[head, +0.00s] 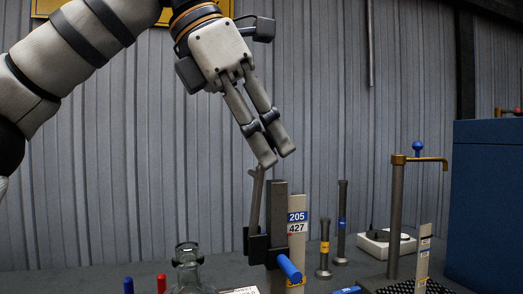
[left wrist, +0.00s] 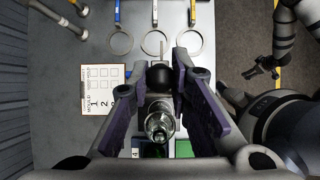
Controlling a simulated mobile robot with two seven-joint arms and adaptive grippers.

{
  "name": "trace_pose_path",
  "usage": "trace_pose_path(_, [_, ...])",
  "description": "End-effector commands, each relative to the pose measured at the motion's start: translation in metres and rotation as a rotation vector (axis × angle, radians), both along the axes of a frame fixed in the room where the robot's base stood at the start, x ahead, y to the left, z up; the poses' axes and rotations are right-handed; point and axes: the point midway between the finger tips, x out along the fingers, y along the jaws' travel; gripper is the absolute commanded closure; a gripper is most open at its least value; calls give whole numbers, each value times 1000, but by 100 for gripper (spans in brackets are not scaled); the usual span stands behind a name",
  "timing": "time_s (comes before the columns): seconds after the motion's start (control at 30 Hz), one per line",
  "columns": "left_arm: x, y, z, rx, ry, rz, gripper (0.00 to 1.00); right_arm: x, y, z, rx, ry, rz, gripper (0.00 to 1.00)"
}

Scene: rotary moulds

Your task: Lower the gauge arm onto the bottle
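The gauge stands in the lower middle of the head view, a dark post (head: 277,215) with a label strip reading 205 and 427 and a blue cylinder. Its grey gauge arm (head: 257,205) stands nearly upright, slightly tilted, beside the post. A clear glass bottle (head: 188,272) stands left of the gauge, cut off by the frame; glass also shows between my fingers in the left wrist view (left wrist: 160,124). My left gripper (head: 277,157) is open and points down just above the gauge arm's tip; contact is unclear. My right gripper (left wrist: 262,68) appears small at the right of the wrist view.
A brass-topped post (head: 397,215) and a blue box (head: 485,205) stand at the right. The wrist view shows a checklist card (left wrist: 102,89) and several rings (left wrist: 121,42) on the table. A corrugated wall rises behind.

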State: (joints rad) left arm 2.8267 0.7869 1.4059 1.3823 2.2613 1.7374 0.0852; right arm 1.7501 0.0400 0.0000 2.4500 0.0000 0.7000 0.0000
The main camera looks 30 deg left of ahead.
Motion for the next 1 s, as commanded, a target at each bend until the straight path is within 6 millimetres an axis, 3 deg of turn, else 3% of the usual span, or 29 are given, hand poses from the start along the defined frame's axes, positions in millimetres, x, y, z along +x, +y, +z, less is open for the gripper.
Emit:
trace_pose_path(0.5, [-1, 1, 1, -1, -1, 0, 92, 0, 0, 0, 0, -2, 0, 22])
trace_pose_path(1.0, [-24, 20, 2, 0, -2, 0, 91, 10, 0, 9, 0, -37, 0, 22])
